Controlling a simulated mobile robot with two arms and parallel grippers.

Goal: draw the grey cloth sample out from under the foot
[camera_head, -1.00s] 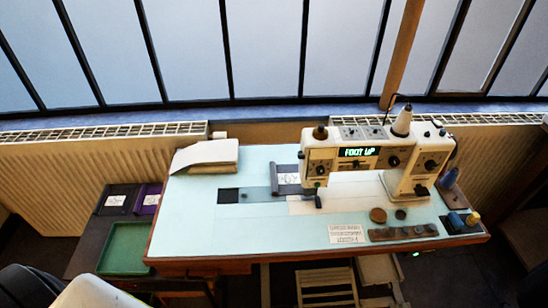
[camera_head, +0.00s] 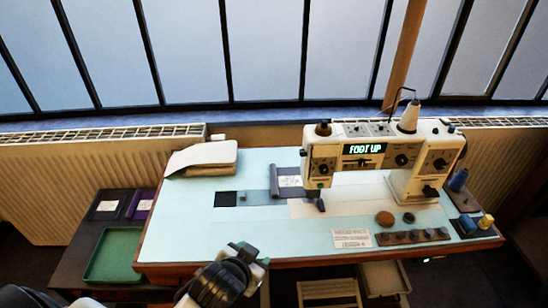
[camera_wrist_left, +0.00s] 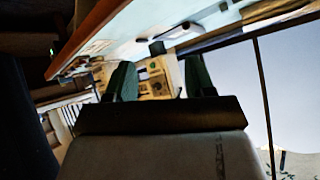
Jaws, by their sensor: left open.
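The sewing machine (camera_head: 375,150) stands at the right of the pale blue table, its display reading "FOOT UP". Its foot area (camera_head: 321,194) is at the left end, too small to tell details. A blue-grey cloth strip (camera_head: 262,198) lies flat to the left of the foot; its right end is hard to make out. A dark square (camera_head: 225,199) is at its left end. My left gripper (camera_head: 252,256) is at the table's front edge, left of the machine, apart from the cloth. In the left wrist view its two green fingers (camera_wrist_left: 160,76) are apart and empty. My right gripper is not in view.
A darker grey piece with a white label (camera_head: 289,181) lies behind the strip. A paper stack (camera_head: 202,158) is at the back left. A lettered card (camera_head: 351,238), a button strip (camera_head: 412,236) and thread spools (camera_head: 466,223) are at the front right. The table's left front is clear.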

